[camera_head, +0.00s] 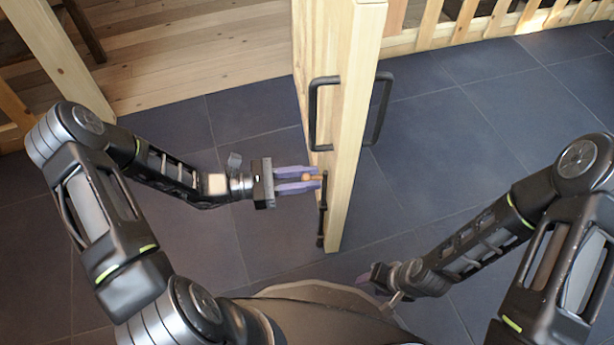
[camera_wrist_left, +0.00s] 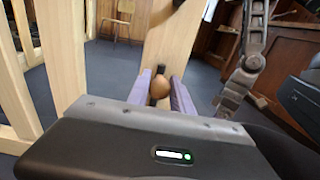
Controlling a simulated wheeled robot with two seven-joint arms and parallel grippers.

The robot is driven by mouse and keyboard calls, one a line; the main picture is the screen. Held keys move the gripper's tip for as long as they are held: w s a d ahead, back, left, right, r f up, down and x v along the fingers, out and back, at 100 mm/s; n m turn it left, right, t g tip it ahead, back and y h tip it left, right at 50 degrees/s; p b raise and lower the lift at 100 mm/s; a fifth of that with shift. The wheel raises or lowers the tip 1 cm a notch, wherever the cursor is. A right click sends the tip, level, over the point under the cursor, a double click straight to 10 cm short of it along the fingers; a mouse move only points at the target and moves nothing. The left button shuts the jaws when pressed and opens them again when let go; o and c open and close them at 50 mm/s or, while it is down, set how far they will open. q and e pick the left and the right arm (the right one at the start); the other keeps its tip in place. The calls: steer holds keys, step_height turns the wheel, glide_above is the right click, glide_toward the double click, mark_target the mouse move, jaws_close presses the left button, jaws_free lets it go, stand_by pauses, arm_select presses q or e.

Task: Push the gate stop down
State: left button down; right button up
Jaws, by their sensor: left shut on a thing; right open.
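The wooden gate (camera_head: 345,120) stands in front of me, with its narrow edge towards me. The gate stop (camera_head: 321,220) is a dark upright rod low on the gate's left face, with a round brown wooden knob (camera_head: 307,177). My left gripper (camera_head: 312,180) comes in from the left and is shut on the knob. In the left wrist view the knob (camera_wrist_left: 160,87) sits between the two purple fingers, with the dark rod (camera_wrist_left: 162,70) behind it. My right gripper (camera_head: 370,279) is open, low and to the right of the gate, apart from it. The stop's lower end against the floor is hard to judge.
Black loop handles (camera_head: 315,110) stick out on both faces of the gate above the stop. Slatted wooden fencing (camera_head: 470,22) runs along the back right. The dark tiled floor (camera_head: 450,130) is clear on the right. A wooden stool (camera_wrist_left: 118,22) shows far off.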

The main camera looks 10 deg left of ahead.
stand_by(0.7)
arm_select(q)
step_height(320, 180, down, 4)
steer(key=shift+r+b, duration=0.2)
steer(key=shift+b, duration=0.55)
steer(key=c, duration=1.1)
jaws_free()
steer(key=shift+c, duration=0.2)
